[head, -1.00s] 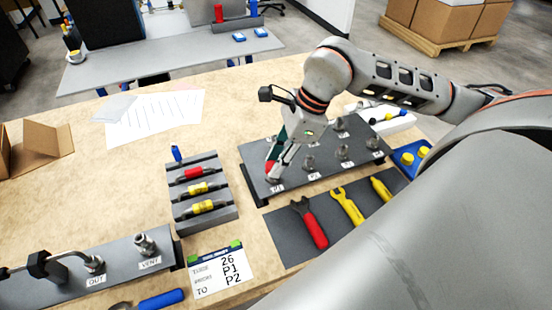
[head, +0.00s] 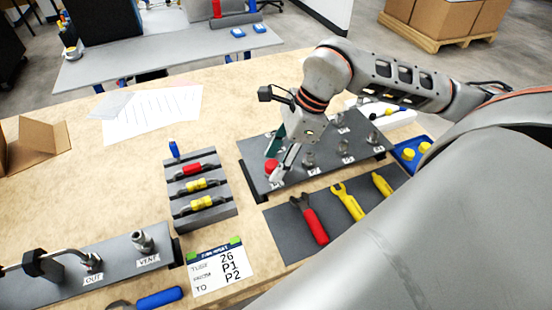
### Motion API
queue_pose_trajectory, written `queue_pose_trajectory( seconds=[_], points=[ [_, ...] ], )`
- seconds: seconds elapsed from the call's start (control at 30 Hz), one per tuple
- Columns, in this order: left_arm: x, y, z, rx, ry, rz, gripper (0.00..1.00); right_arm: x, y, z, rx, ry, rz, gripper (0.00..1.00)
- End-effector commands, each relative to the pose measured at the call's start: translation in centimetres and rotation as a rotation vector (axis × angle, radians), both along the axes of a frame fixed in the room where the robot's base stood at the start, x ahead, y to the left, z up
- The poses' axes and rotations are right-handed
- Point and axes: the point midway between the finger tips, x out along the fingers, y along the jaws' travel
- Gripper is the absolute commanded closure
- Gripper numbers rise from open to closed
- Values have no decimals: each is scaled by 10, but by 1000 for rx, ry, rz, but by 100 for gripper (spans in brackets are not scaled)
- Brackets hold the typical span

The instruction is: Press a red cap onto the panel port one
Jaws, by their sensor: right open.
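The dark grey panel (head: 254,152) lies on the right half of the table, with several metal ports on it and small white labels. A red cap (head: 271,165) sits at the front left port of the panel, which I take to be port one; its label is partly hidden. My right gripper (head: 277,164) is open at this cap, with its fingers on either side or just behind it. I cannot tell whether the fingers touch the cap, or how deep the cap sits. My left gripper is out of view.
A dark mat (head: 285,226) in front of the panel holds red and yellow tools. A grey rack (head: 206,221) with red and yellow parts stands to the left. A blue tray (head: 408,167) with yellow caps is at the right. A task card (head: 219,270) lies in front.

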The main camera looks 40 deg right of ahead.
Motion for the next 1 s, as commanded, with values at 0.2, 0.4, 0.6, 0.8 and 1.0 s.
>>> queue_pose_trajectory(
  seconds=[0.2, 0.4, 0.6, 0.8, 1.0],
  points=[
    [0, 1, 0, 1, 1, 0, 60, -2, -6, 15, -1, -5, -1, 56],
    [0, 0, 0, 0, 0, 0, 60, -8, -20, 51, -3, -6, -3, 56],
    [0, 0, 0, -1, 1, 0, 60, -16, -32, 86, -2, -4, -1, 56],
    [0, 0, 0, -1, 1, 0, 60, -20, -39, 107, -1, -2, -1, 56],
    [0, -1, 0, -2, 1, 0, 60, -22, -41, 111, 0, 1, 0, 56]
  ],
)
